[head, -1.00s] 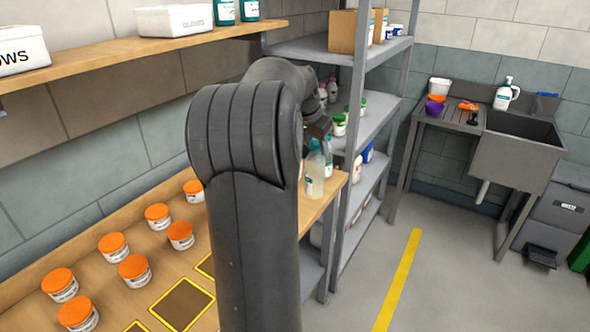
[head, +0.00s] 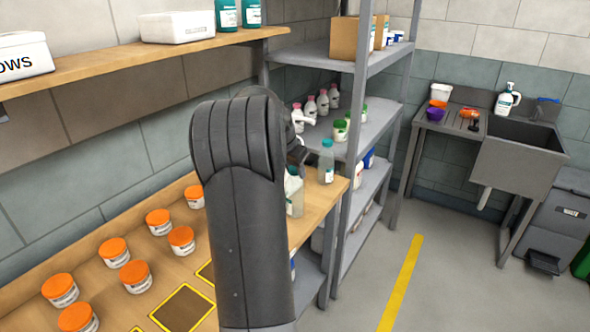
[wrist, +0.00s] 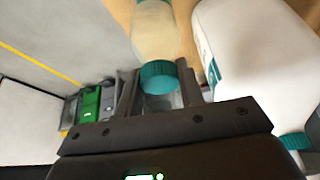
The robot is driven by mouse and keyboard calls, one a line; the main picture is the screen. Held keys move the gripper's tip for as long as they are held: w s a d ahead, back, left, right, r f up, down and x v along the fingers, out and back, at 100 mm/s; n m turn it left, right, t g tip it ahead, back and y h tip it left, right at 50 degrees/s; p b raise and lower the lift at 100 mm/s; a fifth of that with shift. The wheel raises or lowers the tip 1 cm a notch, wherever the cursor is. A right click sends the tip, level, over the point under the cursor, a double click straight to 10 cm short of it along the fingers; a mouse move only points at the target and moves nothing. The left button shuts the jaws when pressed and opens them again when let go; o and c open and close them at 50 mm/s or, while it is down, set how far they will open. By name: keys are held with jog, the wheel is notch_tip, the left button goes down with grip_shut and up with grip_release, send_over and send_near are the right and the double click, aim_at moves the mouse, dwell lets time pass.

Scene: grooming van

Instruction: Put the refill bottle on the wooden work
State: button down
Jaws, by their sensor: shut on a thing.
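My gripper (wrist: 160,90) is shut on a translucent bottle with a teal cap (wrist: 155,32), taken here as the refill bottle; the fingers sit on either side of the cap. In the head view, a translucent bottle (head: 295,197) shows beside my arm, partly hidden by it, over the right end of the wooden worktop (head: 105,300). Whether its base touches the wood cannot be told. Another teal-capped bottle (head: 327,162) stands at the worktop's far right end. A large white bottle (wrist: 250,60) is close beside the held bottle in the wrist view.
Several orange-lidded jars (head: 181,240) stand on the worktop, near yellow-edged dark squares (head: 182,308). A grey shelf rack (head: 385,120) with bottles and tubs adjoins its right end. A wooden wall shelf (head: 120,60) overhangs the worktop. A sink (head: 520,145) is far right.

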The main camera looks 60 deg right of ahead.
jog(key=c, duration=0.9)
grip_release()
jog(key=shift+c, duration=0.2)
jog(key=shift+r, duration=0.1)
jog(key=v, duration=1.2)
